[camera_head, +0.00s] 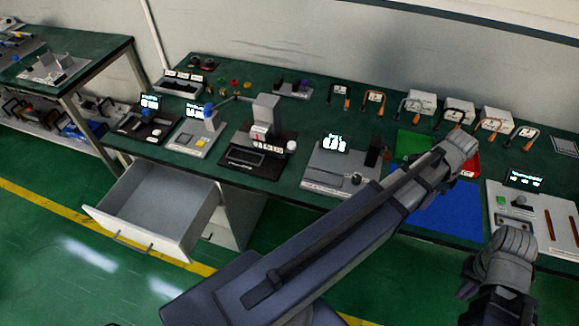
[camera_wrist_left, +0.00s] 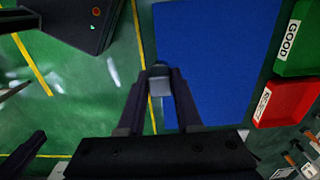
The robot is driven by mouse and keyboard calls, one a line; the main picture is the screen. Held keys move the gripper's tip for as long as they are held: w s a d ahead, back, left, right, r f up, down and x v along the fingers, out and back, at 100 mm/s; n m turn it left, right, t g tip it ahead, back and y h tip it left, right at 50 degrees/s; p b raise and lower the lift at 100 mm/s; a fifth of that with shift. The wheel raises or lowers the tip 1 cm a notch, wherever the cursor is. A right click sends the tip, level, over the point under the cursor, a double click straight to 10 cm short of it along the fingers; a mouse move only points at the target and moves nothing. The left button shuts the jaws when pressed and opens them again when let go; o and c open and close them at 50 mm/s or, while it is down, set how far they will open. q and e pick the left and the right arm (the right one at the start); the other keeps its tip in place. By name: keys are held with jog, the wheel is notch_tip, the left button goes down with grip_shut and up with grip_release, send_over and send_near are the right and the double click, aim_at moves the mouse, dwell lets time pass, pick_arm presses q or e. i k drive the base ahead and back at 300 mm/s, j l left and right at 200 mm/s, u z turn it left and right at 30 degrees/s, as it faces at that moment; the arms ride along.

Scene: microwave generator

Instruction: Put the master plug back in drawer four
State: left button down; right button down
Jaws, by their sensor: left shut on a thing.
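My left gripper (camera_wrist_left: 160,95) is shut on a small grey block, the master plug (camera_wrist_left: 160,84), held between its fingertips in the left wrist view. It hangs above the blue mat's edge, and my own arm hides it in the head view. A pale drawer (camera_head: 136,236) under the bench stands pulled out at the left; its visible inside looks empty, and I cannot read its number. My right gripper (camera_head: 490,290) is at the lower right of the head view, dark and partly hidden, so its jaws cannot be judged.
The bench carries testers, a grey press (camera_head: 265,115) and several clamp-like tools at the back. The blue mat (camera_head: 445,213) lies near the front edge, beside a green GOOD tray (camera_wrist_left: 297,45) and a red tray (camera_wrist_left: 283,102). Green floor with yellow lines is clear before the drawer.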

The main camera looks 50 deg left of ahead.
aim_at(164, 215)
jog(key=k+j, duration=1.3)
jog(key=j, duration=0.25)
jog(key=k+j, duration=0.2)
jog(key=j, duration=0.2)
jog(key=k+j, duration=0.15)
jog(key=j, duration=0.2)
jog(key=k+j, duration=0.15)
jog(key=j, duration=0.25)
jog(key=k+j, duration=0.2)
jog(key=j, duration=0.2)
jog(key=k+j, duration=0.15)
jog(key=j, duration=0.25)
